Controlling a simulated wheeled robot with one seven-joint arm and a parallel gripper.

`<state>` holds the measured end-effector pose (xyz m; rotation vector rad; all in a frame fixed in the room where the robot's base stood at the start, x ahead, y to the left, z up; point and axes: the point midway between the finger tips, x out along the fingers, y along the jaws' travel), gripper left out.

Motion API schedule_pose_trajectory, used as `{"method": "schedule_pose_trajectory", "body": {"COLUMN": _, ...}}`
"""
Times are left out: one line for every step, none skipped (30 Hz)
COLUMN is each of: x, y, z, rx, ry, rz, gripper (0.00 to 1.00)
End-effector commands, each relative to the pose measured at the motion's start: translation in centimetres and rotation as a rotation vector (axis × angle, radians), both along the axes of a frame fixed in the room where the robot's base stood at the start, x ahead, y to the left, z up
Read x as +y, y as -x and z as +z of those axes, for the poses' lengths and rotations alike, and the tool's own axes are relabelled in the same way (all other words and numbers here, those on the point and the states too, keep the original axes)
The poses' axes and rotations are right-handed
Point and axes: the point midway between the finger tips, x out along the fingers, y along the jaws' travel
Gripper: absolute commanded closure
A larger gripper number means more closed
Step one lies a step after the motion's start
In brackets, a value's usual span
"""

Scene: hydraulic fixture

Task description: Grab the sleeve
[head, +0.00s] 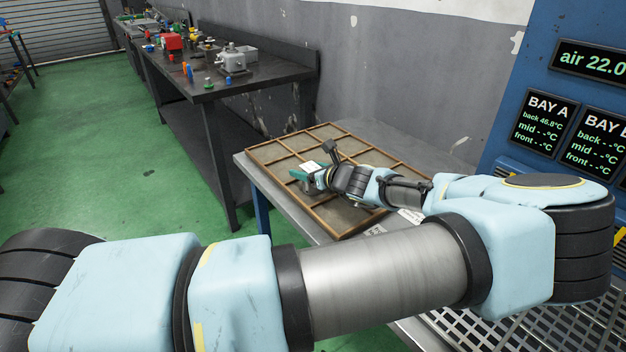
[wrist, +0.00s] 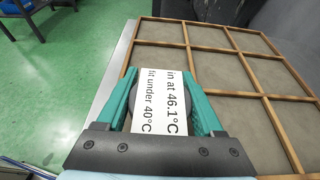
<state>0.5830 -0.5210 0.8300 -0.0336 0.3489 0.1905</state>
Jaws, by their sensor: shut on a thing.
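My gripper (wrist: 160,76) has its two green fingers closed on a dark grey rounded piece, which I take for the sleeve (wrist: 136,104). A white label (wrist: 161,102) covers most of the sleeve; its visible text reads "in at 46.1°C" and "fit under 40°C". Only slivers of the sleeve show beside the label, against the fingers. In the head view my gripper (head: 304,174) is low over the left part of the divided tray (head: 322,216), with the white label at it. I cannot tell whether the sleeve touches the tray floor.
The wooden-edged tray lies on a grey metal table (head: 268,193). A dark workbench (head: 250,76) with several coloured parts stands behind left. A blue panel (head: 517,60) at right reads BAY A back 46.8°C, its mid and front blank. Green floor lies open left.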

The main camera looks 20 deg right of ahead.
Motion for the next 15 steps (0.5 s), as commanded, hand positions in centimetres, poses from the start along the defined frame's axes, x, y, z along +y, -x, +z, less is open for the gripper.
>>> {"method": "schedule_pose_trajectory", "body": {"x": 0.01, "y": 0.01, "z": 0.0, "rx": 0.0, "ry": 0.0, "rz": 0.0, "gripper": 0.62}}
{"method": "schedule_pose_trajectory", "body": {"x": 0.01, "y": 0.01, "z": 0.0, "rx": 0.0, "ry": 0.0, "rz": 0.0, "gripper": 0.65}}
{"method": "schedule_pose_trajectory", "body": {"x": 0.01, "y": 0.01, "z": 0.0, "rx": 0.0, "ry": 0.0, "rz": 0.0, "gripper": 0.7}}
{"method": "schedule_pose_trajectory", "body": {"x": 0.01, "y": 0.01, "z": 0.0, "rx": 0.0, "ry": 0.0, "rz": 0.0, "gripper": 0.73}}
{"method": "schedule_pose_trajectory", "body": {"x": 0.01, "y": 0.01, "z": 0.0, "rx": 0.0, "ry": 0.0, "rz": 0.0, "gripper": 0.77}}
{"method": "schedule_pose_trajectory", "body": {"x": 0.01, "y": 0.01, "z": 0.0, "rx": 0.0, "ry": 0.0, "rz": 0.0, "gripper": 0.81}}
{"method": "schedule_pose_trajectory", "body": {"x": 0.01, "y": 0.01, "z": 0.0, "rx": 0.0, "ry": 0.0, "rz": 0.0, "gripper": 0.84}}
{"method": "schedule_pose_trajectory", "body": {"x": 0.01, "y": 0.01, "z": 0.0, "rx": 0.0, "ry": 0.0, "rz": 0.0, "gripper": 0.88}}
{"method": "schedule_pose_trajectory", "body": {"x": 0.01, "y": 0.01, "z": 0.0, "rx": 0.0, "ry": 0.0, "rz": 0.0, "gripper": 0.92}}
{"method": "schedule_pose_trajectory", "body": {"x": 0.01, "y": 0.01, "z": 0.0, "rx": 0.0, "ry": 0.0, "rz": 0.0, "gripper": 0.96}}
{"method": "schedule_pose_trajectory", "body": {"x": 0.01, "y": 0.01, "z": 0.0, "rx": 0.0, "ry": 0.0, "rz": 0.0, "gripper": 0.99}}
{"method": "schedule_pose_trajectory", "body": {"x": 0.01, "y": 0.01, "z": 0.0, "rx": 0.0, "ry": 0.0, "rz": 0.0, "gripper": 1.0}}
{"method": "schedule_pose_trajectory", "body": {"x": 0.01, "y": 0.01, "z": 0.0, "rx": 0.0, "ry": 0.0, "rz": 0.0, "gripper": 1.0}}
{"method": "schedule_pose_trajectory", "body": {"x": 0.01, "y": 0.01, "z": 0.0, "rx": 0.0, "ry": 0.0, "rz": 0.0, "gripper": 1.0}}
{"method": "schedule_pose_trajectory", "body": {"x": 0.01, "y": 0.01, "z": 0.0, "rx": 0.0, "ry": 0.0, "rz": 0.0, "gripper": 1.0}}
